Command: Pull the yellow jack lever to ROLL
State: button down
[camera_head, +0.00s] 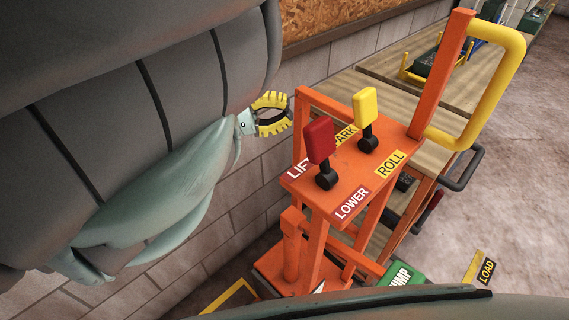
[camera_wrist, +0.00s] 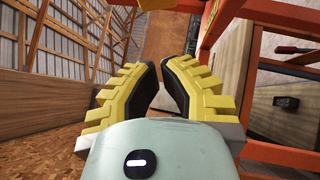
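The yellow jack lever (camera_head: 365,106) stands on the sloped top of an orange jack (camera_head: 345,172), between the PARK label (camera_head: 345,134) and the ROLL label (camera_head: 391,163). It looks close to upright; a slight lean is hard to judge. A red lever (camera_head: 320,140) stands to its left between the LIFT and LOWER labels. My gripper (camera_head: 289,111) is left of the jack's upper frame, apart from both levers, with its yellow toothed fingers spread. In the wrist view my gripper (camera_wrist: 160,66) is empty with a narrow gap at the fingertips. Neither lever is identifiable there.
The jack's orange upright (camera_head: 442,72) and yellow handle (camera_head: 498,85) rise to the right of the levers. A wooden bench (camera_head: 405,72) stands behind, and a block wall (camera_head: 235,205) runs along the left. Open floor (camera_head: 500,190) lies to the right.

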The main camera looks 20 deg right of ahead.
aim_at(367, 122)
jog(key=shift+w+a+r, duration=0.1)
jog(key=shift+w+a, duration=0.15)
jog(key=shift+a, duration=0.05)
jog(key=p+x, duration=0.3)
jog(key=x, duration=0.1)
jog(key=s+p+x, duration=0.1)
jog(key=p+x, duration=0.2)
jog(key=x, duration=0.1)
jog(key=s+a+p+x, duration=0.1)
jog(key=p+x, duration=0.2)
jog(key=x, duration=0.1)
jog(key=shift+s+d+r, duration=0.15)
jog(key=shift+d+r, duration=0.2)
jog(key=shift+r, duration=0.1)
jog(key=shift+s+d+f, duration=0.1)
jog(key=shift+s, duration=0.1)
